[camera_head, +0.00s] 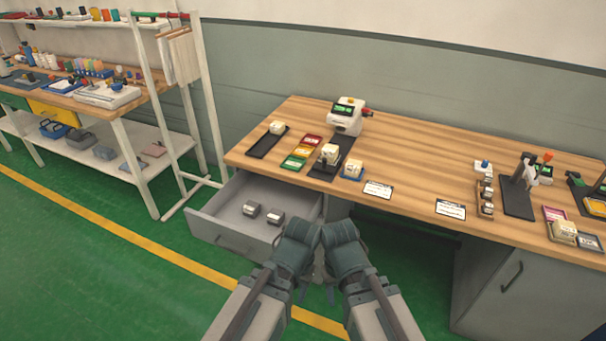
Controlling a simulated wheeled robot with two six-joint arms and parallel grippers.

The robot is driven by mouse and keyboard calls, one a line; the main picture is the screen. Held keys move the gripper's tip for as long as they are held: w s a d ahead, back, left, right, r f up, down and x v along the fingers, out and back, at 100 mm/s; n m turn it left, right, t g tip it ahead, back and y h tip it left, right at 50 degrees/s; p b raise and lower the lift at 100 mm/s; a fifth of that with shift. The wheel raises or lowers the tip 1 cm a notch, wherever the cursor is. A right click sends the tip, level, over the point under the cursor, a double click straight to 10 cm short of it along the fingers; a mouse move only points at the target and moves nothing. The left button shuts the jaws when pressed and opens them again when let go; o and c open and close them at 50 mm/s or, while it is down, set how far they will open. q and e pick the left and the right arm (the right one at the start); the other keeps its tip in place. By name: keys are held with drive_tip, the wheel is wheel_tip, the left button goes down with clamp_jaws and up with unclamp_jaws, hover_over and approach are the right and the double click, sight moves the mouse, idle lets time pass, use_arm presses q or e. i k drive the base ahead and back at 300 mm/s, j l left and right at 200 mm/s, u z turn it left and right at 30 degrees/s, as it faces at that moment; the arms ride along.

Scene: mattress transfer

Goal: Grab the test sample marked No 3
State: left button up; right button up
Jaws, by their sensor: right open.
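The number 3 cannot be read on any item at this size. Small cream blocks with labels, which may be test samples, sit on a black tray (262,144), on a dark stand (347,148) and on a blue holder (352,177). Two grey labelled blocks (251,208) (275,217) lie in the open drawer (232,226). My two arms are folded close together at the bottom middle, in front of the table. My right gripper (332,293) is open and apart from all blocks. My left gripper is mostly hidden by its arm, so its jaws cannot be told.
The wooden table (420,155) carries a white device (346,117), coloured cards (301,151), two white cards, a brown rack (485,196) and a black stand (517,192). The open drawer juts out at the left. A white shelf unit (120,130) stands further left. Green floor is free between.

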sight(330, 152)
drive_tip(key=i+l+z, duration=0.25)
drive_tip(key=i+l, duration=0.3)
drive_tip(key=i+l+z, duration=0.25)
drive_tip(key=i+l, duration=0.25)
